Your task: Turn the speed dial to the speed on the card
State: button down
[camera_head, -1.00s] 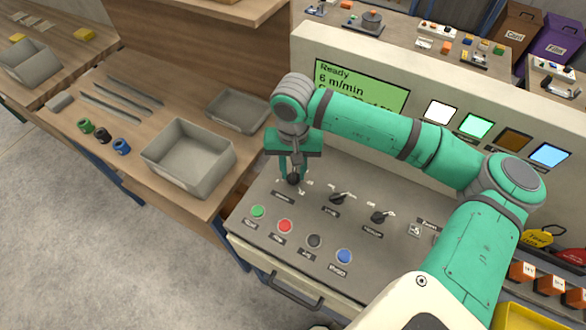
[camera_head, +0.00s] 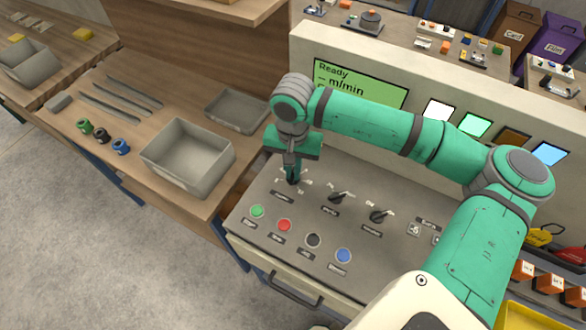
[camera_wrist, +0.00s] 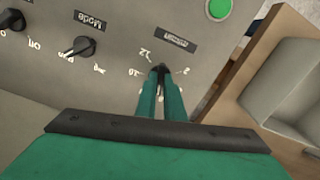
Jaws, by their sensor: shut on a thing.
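My gripper (camera_head: 291,178) points down at the left end of the control panel (camera_head: 265,247) and is shut on the leftmost dial (camera_wrist: 161,69), a dark knob mostly hidden by the fingers. In the wrist view, numbers including 12 stand around this dial, and its label plate (camera_wrist: 175,39) is too blurred to read. The display (camera_head: 385,88) reads "Ready" and "-- m/min"; its lower part is hidden by my arm. I cannot make out a speed card.
Two more dials, one in the middle (camera_head: 337,197) and one farther right (camera_head: 378,216), sit beside the gripped one. Green (camera_head: 257,211), red (camera_head: 284,225), black (camera_head: 314,240) and blue (camera_head: 343,255) buttons line the front. A grey bin (camera_head: 188,174) stands left.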

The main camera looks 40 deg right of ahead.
jog(key=m, duration=0.4)
jog(key=shift+d, duration=0.1)
jog(key=m, duration=0.9)
jog(key=shift+m, duration=2.4)
jog(key=c, duration=1.9)
grip_release()
jog(key=shift+o, duration=0.2)
jog(key=shift+r, duration=0.1)
